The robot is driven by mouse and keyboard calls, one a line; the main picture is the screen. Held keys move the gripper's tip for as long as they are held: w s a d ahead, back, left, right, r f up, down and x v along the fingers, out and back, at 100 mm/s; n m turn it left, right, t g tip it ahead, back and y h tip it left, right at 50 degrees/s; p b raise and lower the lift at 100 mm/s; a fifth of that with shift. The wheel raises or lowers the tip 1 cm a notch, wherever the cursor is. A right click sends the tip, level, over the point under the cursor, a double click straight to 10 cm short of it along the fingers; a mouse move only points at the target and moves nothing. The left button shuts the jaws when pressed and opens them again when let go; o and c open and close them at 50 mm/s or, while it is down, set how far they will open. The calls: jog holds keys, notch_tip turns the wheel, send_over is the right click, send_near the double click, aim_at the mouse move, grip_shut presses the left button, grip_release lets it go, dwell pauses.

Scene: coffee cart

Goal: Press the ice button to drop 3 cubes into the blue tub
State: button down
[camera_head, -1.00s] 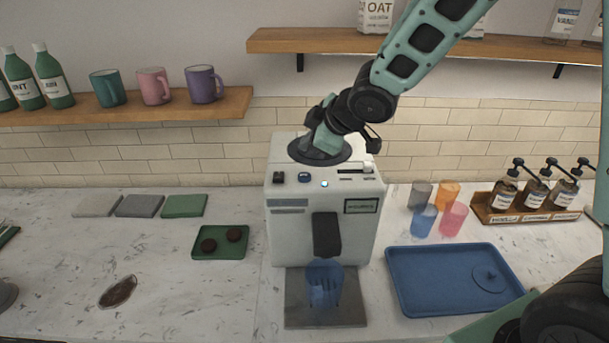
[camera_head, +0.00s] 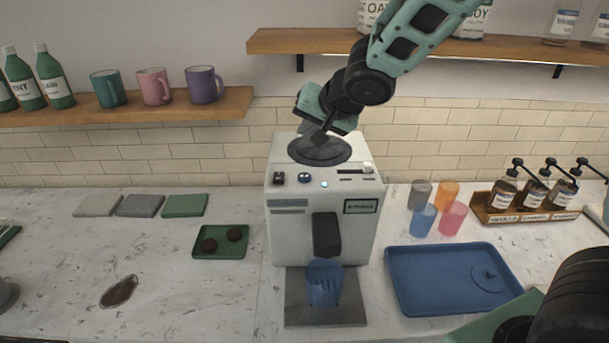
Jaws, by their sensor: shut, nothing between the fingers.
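The white ice machine (camera_head: 345,235) stands on the counter in the middle. Its top front edge has a dark switch (camera_head: 278,178), a dark button with a bluish face (camera_head: 304,178) and a small lit blue-white button (camera_head: 324,184). A dark round lid (camera_head: 335,156) lies on its top. A blue tub (camera_head: 324,290) stands under the black chute (camera_head: 326,234); whether it holds cubes is unclear. My gripper (camera_head: 318,138) is shut and empty, pointing down at the round lid, behind the buttons. Whether it touches the lid is unclear.
A grey drip plate (camera_head: 297,312) lies under the tub. To the right are a blue tray (camera_head: 420,290), several coloured cups (camera_head: 423,218) and a rack of pump bottles (camera_head: 525,208). A green tray (camera_head: 220,250) is at left. Shelves (camera_head: 420,42) hang above.

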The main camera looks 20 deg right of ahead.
aim_at(307, 178)
jog(key=shift+r+m, duration=0.1)
jog(key=shift+m, duration=0.2)
notch_tip(307, 178, down, 9)
jog(key=b, duration=0.9)
dwell(1.9)
jog(key=shift+f, duration=0.35)
jog(key=shift+f+b, duration=0.55)
jog(key=shift+b, duration=0.15)
dwell(0.4)
jog(key=shift+r, duration=0.15)
dwell(0.3)
jog(key=shift+r+p, duration=0.8)
jog(key=shift+p, duration=0.25)
jog(key=shift+r, duration=0.1)
